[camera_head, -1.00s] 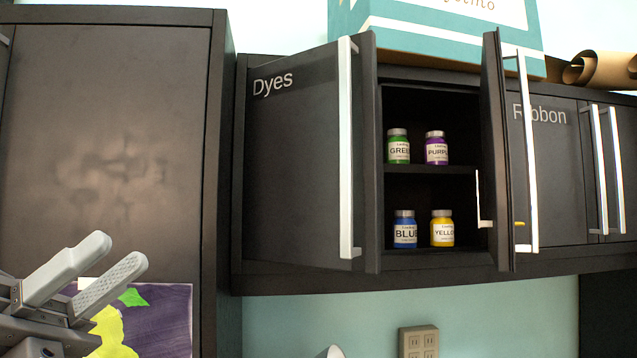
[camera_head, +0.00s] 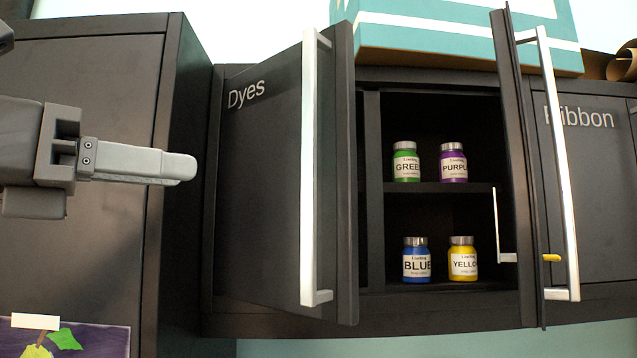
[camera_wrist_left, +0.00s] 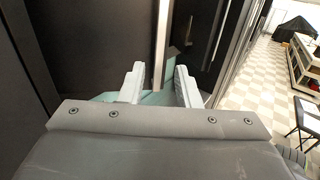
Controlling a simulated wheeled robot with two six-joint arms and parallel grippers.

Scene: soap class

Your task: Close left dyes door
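The left dyes door (camera_head: 262,190), dark and lettered "Dyes", stands open, swung out toward me. Its long pale bar handle (camera_head: 308,180) runs upright near its free edge. My left gripper (camera_head: 188,167) points right, to the left of this door, apart from the handle. It appears edge-on in the head view. In the left wrist view the gripper (camera_wrist_left: 160,72) has its two fingers spread with nothing held. A pale upright bar (camera_wrist_left: 161,40), seemingly the handle, shows beyond the gap between them. My right gripper is out of view.
The right dyes door (camera_head: 514,150) is also open, with its own bar handle (camera_head: 560,170). Green (camera_head: 406,163), purple (camera_head: 453,163), blue (camera_head: 416,261) and yellow (camera_head: 463,260) jars stand on the shelves. A tall dark cabinet (camera_head: 110,260) stands at left. A teal box (camera_head: 460,40) sits on top.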

